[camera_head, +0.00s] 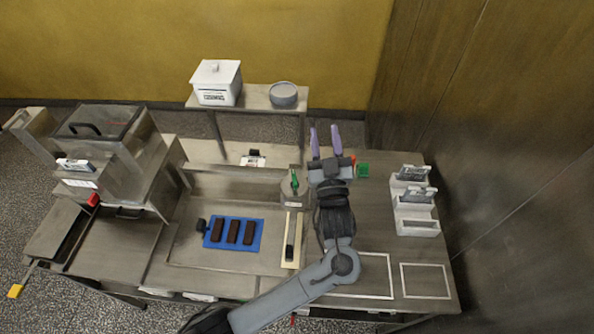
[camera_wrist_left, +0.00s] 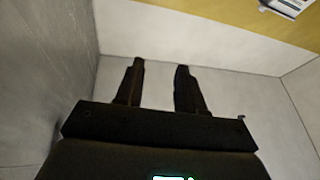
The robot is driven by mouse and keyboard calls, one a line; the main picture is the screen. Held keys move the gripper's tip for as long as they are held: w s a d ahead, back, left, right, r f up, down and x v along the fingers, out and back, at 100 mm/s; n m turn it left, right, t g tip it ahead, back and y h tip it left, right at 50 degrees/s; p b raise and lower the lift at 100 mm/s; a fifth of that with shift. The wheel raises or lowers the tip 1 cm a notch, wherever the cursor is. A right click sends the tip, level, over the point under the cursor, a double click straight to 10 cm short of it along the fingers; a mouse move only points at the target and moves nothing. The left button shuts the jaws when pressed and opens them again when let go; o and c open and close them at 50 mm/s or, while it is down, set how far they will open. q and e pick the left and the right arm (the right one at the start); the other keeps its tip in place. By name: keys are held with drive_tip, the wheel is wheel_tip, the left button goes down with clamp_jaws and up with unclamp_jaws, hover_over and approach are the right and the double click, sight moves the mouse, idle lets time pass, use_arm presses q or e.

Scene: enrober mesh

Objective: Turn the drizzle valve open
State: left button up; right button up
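A small green handle (camera_head: 294,182), which looks like the drizzle valve, stands upright on a round grey pot (camera_head: 295,194) right of the middle of the bench. My left gripper (camera_head: 325,140) is to the right of and beyond the green handle in the head view, apart from it. Its two purple fingers point away toward the back and are spread with nothing between them. The left wrist view also shows the fingers (camera_wrist_left: 160,85) apart and empty, with no valve in sight. My right gripper is in neither view.
A blue mat (camera_head: 258,246) with dark bars lies left of the pot. A rear shelf (camera_head: 258,94) holds a white box (camera_head: 216,82) and a round grey container (camera_head: 283,95). A green block (camera_head: 363,170) is beside my left wrist. White holders (camera_head: 416,228) stand right.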

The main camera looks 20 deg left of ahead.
use_arm(q)
drive_tip(key=s+a+f+g+p, duration=0.1)
drive_tip(key=s+f, duration=0.1)
drive_tip(key=f, duration=0.3)
drive_tip(key=s+a+f+g, duration=0.2)
drive_tip(key=f, duration=0.3)
drive_tip(key=g+h+p, duration=0.1)
approach(293, 172)
drive_tip(key=shift+m, duration=0.3)
drive_tip(key=x, duration=0.3)
drive_tip(key=p+x, duration=0.1)
drive_tip(key=x, duration=0.2)
drive_tip(key=f+x, duration=0.1)
drive_tip(key=x, duration=0.3)
clamp_jaws()
